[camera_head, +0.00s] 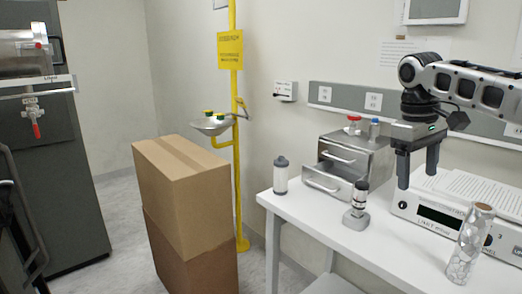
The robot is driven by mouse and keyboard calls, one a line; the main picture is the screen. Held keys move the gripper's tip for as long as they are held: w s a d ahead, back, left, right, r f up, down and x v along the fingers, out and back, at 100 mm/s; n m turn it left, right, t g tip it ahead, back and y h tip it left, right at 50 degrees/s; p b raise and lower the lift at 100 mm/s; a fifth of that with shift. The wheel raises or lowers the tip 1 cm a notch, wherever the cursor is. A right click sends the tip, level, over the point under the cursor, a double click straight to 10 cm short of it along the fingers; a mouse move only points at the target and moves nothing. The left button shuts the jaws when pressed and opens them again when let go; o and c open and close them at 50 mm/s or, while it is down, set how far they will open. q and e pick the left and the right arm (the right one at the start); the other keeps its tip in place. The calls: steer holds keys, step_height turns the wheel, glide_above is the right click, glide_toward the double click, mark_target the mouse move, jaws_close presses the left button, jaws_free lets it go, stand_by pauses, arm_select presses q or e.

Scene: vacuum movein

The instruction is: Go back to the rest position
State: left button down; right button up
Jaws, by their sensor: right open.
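My right gripper (416,170) shows at the right of the head view, on an arm that comes in from the right edge. It points down, open and empty, its two dark fingers apart. It is in front of the wall panel and appears above the white table (345,240), near the white instrument box (440,212). I see nothing between the fingers. My left gripper is not in the view.
On the table stand a metal drawer unit (335,158) with its lower drawer partly out, a white bottle (281,177), a small dark-and-silver device (357,210) and a foil-wrapped cylinder (470,245). Stacked cardboard boxes (185,195) and a yellow eyewash post (236,150) stand left.

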steer(key=a+f+n+y, duration=0.1)
steer(key=a+f+n, duration=0.1)
steer(key=a+f, duration=0.55)
steer(key=s+a+f+n+t, duration=0.1)
steer(key=a+f, duration=0.3)
steer(key=f, duration=0.6)
steer(key=a+f+n+y, duration=0.1)
steer(key=a+f+n, duration=0.1)
steer(key=a+f, duration=0.55)
steer(key=s+a+f+t+y, duration=0.2)
steer(key=s+a+f+y, duration=0.4)
steer(key=s+a+f, duration=0.75)
steer(key=s+d+f+m+t+h, duration=0.1)
steer(key=s+d+m+t, duration=0.2)
steer(key=s+d, duration=0.3)
steer(key=s+d+f+m+t+h, duration=0.2)
steer(key=s+d+m+t, duration=0.2)
steer(key=s+d, duration=0.2)
steer(key=d, duration=0.2)
steer(key=shift+s+d+f+h, duration=0.2)
steer(key=shift+d+f+h, duration=0.1)
steer(key=shift+d, duration=0.1)
